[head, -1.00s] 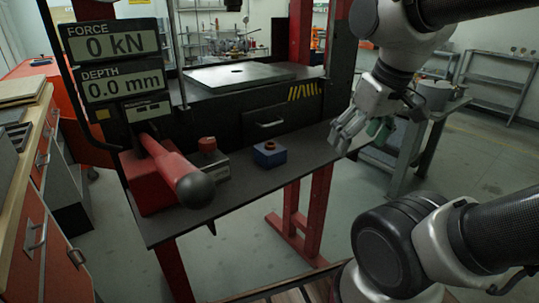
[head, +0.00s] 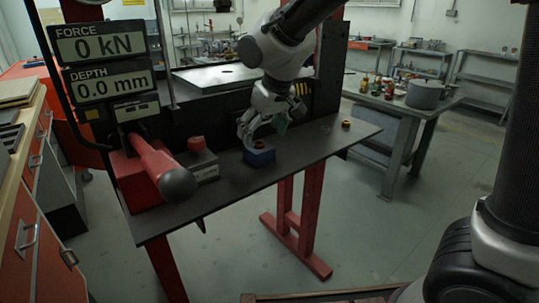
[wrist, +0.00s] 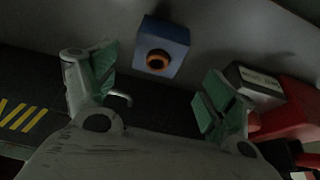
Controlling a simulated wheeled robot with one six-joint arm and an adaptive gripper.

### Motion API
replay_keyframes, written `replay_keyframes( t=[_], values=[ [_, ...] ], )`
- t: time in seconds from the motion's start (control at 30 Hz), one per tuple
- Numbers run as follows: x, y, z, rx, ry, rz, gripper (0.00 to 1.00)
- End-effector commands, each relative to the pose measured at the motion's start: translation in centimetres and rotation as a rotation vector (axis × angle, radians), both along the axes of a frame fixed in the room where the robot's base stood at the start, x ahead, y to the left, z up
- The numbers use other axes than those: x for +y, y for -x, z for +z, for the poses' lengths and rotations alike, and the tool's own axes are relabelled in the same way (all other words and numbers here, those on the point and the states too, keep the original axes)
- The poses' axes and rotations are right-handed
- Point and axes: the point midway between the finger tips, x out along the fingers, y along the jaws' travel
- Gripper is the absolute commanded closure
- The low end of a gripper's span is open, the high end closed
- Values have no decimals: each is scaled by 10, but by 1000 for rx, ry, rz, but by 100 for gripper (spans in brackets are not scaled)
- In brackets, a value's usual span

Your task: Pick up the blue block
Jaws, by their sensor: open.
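The blue block (head: 260,157) sits on the dark shelf in front of the press. In the wrist view the blue block (wrist: 176,36) shows an orange-brown ring with a dark hole on its near face. My gripper (head: 258,135) is open, just above the block in the head view, and partly covers its top. In the wrist view the green-padded fingers of my gripper (wrist: 158,75) are spread apart. The block appears ahead of the fingertips, between their lines, with nothing held. Whether a finger touches the block cannot be told.
A grey block with a red top (head: 203,163) stands left of the blue block. Further left are a red base and a red lever with a dark ball (head: 178,184). A small orange-and-dark piece (head: 346,124) lies on the shelf at right. Shelf (head: 310,150) between is clear.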

Motion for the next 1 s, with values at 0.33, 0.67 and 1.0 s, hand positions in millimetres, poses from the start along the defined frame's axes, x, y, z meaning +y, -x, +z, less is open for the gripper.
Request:
replay_keyframes(
  t=[0.33,0.67,1.0],
  values=[
    [4,-11,-47,5,5,-3,16],
    [9,-19,-68,2,0,-2,16],
    [9,-19,-68,2,0,-2,58]
  ],
)
